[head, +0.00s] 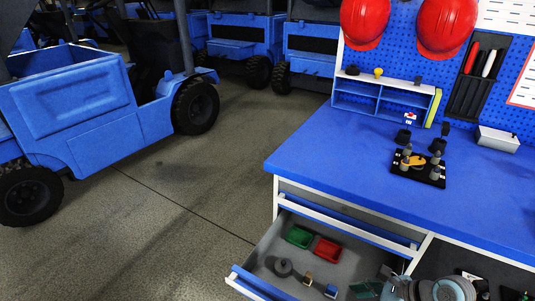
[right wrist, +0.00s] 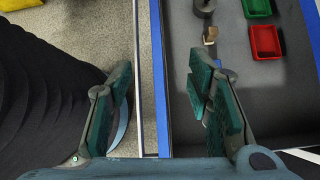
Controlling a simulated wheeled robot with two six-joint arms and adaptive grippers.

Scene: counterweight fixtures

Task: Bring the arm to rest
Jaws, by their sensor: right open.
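A small fixture stands on the blue workbench top in the head view, with a black base (head: 418,170), grey upright parts and a yellow-orange arm (head: 413,161) between them. The fixture's exact tilt is too small to tell. My right gripper (head: 379,286) is low in the head view, over the right part of the open drawer. In the right wrist view the right gripper (right wrist: 162,92) is open and empty, its green fingers spread either side of the drawer's blue front edge (right wrist: 161,60). My left gripper is not in view.
The open drawer (head: 255,262) holds a grey round weight (head: 283,268), a green tray (head: 299,236), a red tray (head: 327,250), a brown block (head: 307,279) and a blue block (head: 330,291). A blue shelf (head: 382,97) and grey box (head: 498,139) stand on the bench. Its left top is clear.

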